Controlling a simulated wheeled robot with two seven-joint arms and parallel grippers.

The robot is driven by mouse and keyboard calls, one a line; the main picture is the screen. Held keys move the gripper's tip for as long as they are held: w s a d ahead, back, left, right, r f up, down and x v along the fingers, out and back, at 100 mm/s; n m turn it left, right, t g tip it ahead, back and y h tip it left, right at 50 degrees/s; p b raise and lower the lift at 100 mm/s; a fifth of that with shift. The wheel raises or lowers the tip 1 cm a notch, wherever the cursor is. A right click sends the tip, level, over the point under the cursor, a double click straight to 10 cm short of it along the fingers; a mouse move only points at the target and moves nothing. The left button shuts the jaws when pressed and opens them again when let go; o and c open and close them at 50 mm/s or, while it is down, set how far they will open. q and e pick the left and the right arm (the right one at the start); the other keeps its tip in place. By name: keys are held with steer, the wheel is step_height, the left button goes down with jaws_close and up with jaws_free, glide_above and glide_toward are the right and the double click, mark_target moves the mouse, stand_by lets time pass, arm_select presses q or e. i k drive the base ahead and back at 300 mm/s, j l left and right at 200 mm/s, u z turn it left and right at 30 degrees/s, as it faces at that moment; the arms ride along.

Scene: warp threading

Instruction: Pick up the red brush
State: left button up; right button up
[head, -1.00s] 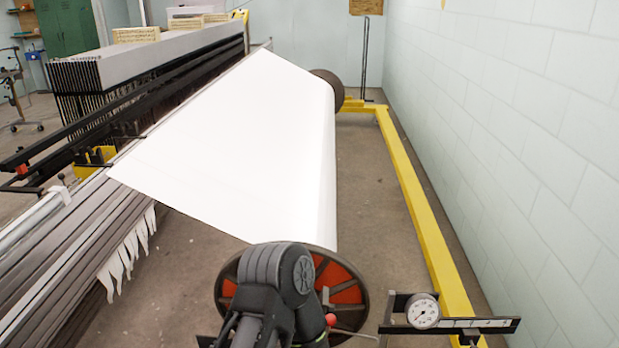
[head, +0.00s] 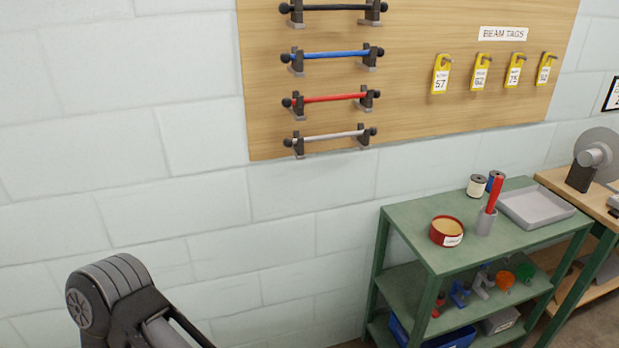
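A long red upright object (head: 495,194), which looks like the red brush, stands slightly tilted in a small grey cup (head: 486,223). The cup is on the top shelf of the green rack (head: 408,233), toward the right of the head view. The lower end of the red object is hidden in the cup. No gripper shows in the head view. Only a dark link of my own arm is in view at the lower left, well apart from the rack.
A round red container (head: 446,231), thread spools (head: 477,186) and a grey tray (head: 535,207) share the top shelf. A wooden workbench (head: 577,190) stands close on the right. A wooden board (head: 420,100) with coloured rods and yellow tags (head: 440,74) hangs on the wall above.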

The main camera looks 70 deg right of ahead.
mark_target(498, 181)
steer(key=z, duration=3.6)
